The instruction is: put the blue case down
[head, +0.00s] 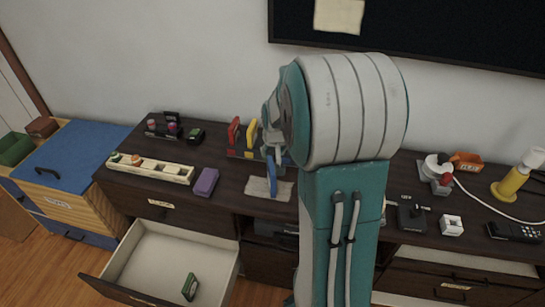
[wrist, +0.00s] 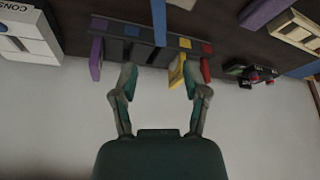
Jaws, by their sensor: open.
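The blue case (head: 271,176) stands narrow and upright on a beige mat (head: 284,191) on the dark dresser, below my gripper in the head view. In the wrist view it is a thin blue strip (wrist: 159,22) at the top, beyond the fingertips and apart from them. My gripper (wrist: 160,76) is open, with nothing between its fingers. A dark rack (wrist: 140,42) with coloured marks lies across the wrist view. It holds a yellow case (wrist: 177,72), close to the right finger, a red case (wrist: 205,70) and a purple one (wrist: 96,58). My arm hides part of the rack in the head view.
A purple case (head: 205,182) and a long cream tray (head: 150,168) lie on the dresser to the left. An open drawer (head: 172,262) juts out below, with a small green item (head: 190,287) inside. The wall is close behind the rack.

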